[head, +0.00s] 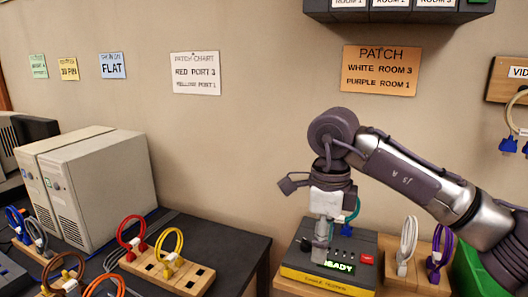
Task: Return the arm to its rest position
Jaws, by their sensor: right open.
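My right arm (410,178) comes in from the right edge, bends at a raised elbow-like joint and points its gripper (321,252) down over the cable tester. The gripper is open, and its fingertips are just in front of or above the top of the tester; I cannot tell whether they touch it. The cable tester (360,245) is a dark box with a yellow front and a lit green "READY" display. My left gripper is not in view.
White (407,240) and purple (440,250) cables stand in a wooden holder right of the tester, with a green bin (474,268) beyond. At left, a wooden block (150,268) holds red and yellow cables before beige computer towers (100,185). A dark gap separates the tables.

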